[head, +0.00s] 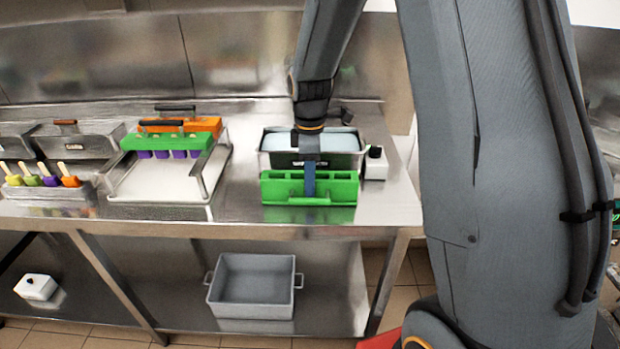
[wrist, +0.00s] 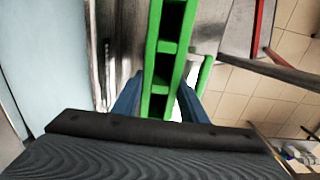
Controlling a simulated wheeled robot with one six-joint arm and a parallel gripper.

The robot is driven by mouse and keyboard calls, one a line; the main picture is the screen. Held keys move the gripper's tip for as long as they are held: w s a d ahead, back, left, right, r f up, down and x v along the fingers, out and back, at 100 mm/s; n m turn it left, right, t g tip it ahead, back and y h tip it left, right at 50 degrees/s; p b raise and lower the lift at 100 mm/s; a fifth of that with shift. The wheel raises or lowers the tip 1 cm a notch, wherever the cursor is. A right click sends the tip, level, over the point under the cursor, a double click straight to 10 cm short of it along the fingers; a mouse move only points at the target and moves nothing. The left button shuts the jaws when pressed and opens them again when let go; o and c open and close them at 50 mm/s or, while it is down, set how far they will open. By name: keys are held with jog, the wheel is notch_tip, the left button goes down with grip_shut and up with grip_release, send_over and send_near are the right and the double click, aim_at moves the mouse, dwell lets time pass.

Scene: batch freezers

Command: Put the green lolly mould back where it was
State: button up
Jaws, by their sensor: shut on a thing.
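A green lolly mould (head: 335,190) with a row of open, empty-looking slots is in my gripper (head: 309,186), in front of a metal bath of pale blue liquid (head: 340,161). In the wrist view the mould (wrist: 166,47) runs between the two blue fingers of my gripper (wrist: 158,102), which are shut on it. I cannot tell whether its underside touches the counter. Another green piece (head: 165,142) with purple parts below it sits over a white tray with metal sides (head: 150,186) at the left, with an orange piece (head: 195,125) behind it.
A small white box with a black knob (head: 376,166) stands right of the bath. A rack of coloured lollies (head: 45,190) is at the far left. A grey bin (head: 252,284) and a white box (head: 37,287) are on the lower shelf. Counter (head: 235,206) is bare between tray and mould.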

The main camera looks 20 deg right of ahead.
jog(key=shift+f, duration=0.15)
jog(key=o, duration=1.2)
jog(key=shift+o, duration=0.2)
notch_tip(320, 180, up, 12)
jog(key=b, duration=0.3)
jog(key=s+f+m, duration=0.5)
jog(key=s+m, duration=0.2)
jog(key=s, duration=0.1)
jog(key=s+f+m+t, duration=0.1)
jog(key=s+f+m, duration=0.5)
jog(key=s, duration=0.3)
jog(key=shift+s+m, duration=0.15)
jog(key=shift+m, duration=0.55)
